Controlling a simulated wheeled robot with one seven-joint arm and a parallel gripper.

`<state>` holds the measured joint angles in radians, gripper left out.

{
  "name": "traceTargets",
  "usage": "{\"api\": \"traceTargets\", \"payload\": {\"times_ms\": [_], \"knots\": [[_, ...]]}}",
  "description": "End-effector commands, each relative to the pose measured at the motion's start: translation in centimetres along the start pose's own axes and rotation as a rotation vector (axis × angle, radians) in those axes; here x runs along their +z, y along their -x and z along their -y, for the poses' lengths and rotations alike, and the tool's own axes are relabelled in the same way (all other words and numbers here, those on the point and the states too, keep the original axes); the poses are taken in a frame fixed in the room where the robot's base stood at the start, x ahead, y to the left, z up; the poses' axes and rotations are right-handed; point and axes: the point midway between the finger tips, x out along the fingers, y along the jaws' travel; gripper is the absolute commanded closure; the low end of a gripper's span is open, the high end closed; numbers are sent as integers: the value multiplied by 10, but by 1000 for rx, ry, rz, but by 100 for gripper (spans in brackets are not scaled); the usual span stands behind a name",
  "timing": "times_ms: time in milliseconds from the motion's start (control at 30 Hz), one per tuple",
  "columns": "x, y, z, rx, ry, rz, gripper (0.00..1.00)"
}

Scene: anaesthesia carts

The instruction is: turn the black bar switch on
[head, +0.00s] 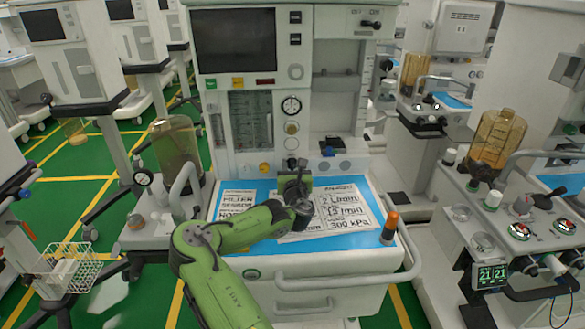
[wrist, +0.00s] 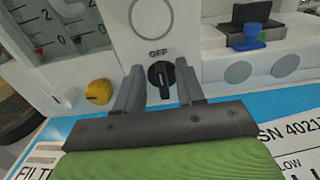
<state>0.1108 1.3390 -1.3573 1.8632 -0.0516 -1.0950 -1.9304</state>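The black bar switch (wrist: 161,78) is on the white front panel in the wrist view. Its bar stands about upright, with the word OFF printed just above it. My gripper (wrist: 160,86) is open, with one finger to the left and one to the right of the switch. I cannot tell whether either finger touches it. In the head view my gripper (head: 294,178) is above the cart's worktop at the base of the panel, and it hides most or all of the switch.
A yellow knob (wrist: 98,91) is left of the switch. A small blue-and-black fitting (wrist: 246,36) is to the right. Below lies the blue worktop (head: 262,190) with printed sheets. An orange-topped post (head: 390,226) stands at its right front corner.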

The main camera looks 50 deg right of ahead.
Motion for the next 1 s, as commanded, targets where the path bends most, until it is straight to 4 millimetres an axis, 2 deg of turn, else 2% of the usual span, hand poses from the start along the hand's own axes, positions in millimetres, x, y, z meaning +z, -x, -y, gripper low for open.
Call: {"api": "traceTargets", "payload": {"times_ms": [233, 500, 800, 1000], "knots": [[0, -2, 0, -1, 0, 0, 62], [1, -2, 0, 0, -1, 0, 100], [1, -2, 0, 0, -12, 0, 100], [2, -2, 2, -1, -81, 0, 100]]}}
